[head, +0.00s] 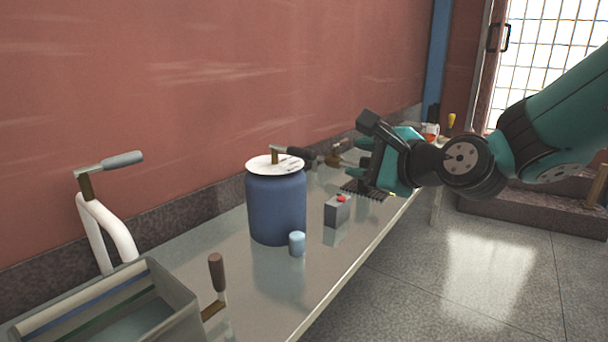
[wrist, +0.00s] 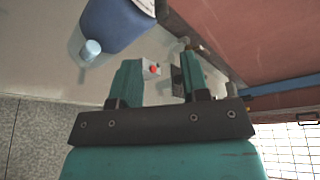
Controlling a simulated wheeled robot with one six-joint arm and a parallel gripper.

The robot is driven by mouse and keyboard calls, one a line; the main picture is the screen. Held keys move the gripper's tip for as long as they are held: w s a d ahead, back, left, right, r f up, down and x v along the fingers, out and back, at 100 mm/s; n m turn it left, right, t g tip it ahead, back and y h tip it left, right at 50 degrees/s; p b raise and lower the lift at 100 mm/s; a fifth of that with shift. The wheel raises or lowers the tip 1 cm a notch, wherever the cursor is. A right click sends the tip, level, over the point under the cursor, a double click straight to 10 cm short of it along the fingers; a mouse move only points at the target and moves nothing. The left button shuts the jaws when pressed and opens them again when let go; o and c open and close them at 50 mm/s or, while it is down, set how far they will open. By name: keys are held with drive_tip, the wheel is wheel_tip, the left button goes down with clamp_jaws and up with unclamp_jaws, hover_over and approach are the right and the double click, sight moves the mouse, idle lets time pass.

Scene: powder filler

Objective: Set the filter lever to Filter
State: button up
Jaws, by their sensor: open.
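A blue drum (head: 276,208) stands on the bench with a white disc (head: 262,166) on top that bears small, unreadable marks. A lever with a brass post and dark handle (head: 296,153) sits on this disc; I cannot tell its setting or read a Filter label. The drum also shows at the top of the wrist view (wrist: 122,22), its lever not clearly visible there. My gripper (head: 368,165) is open and empty, right of the drum and apart from it, above the far part of the bench. Its two teal fingers (wrist: 160,72) are spread in the wrist view.
A small blue cylinder (head: 297,243) and a grey box with a red button (head: 337,211) stand near the drum. A white pipe with a grey-handled lever (head: 122,160) and a metal trough (head: 185,306) with a brown crank (head: 217,272) are at left. A red wall (head: 200,80) runs behind.

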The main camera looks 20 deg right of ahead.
sight(312, 155)
drive_tip(key=p+x, duration=1)
drive_tip(key=x, duration=0.7)
drive_tip(key=shift+w, duration=0.15)
clamp_jaws()
drive_tip(key=shift+a, duration=0.1)
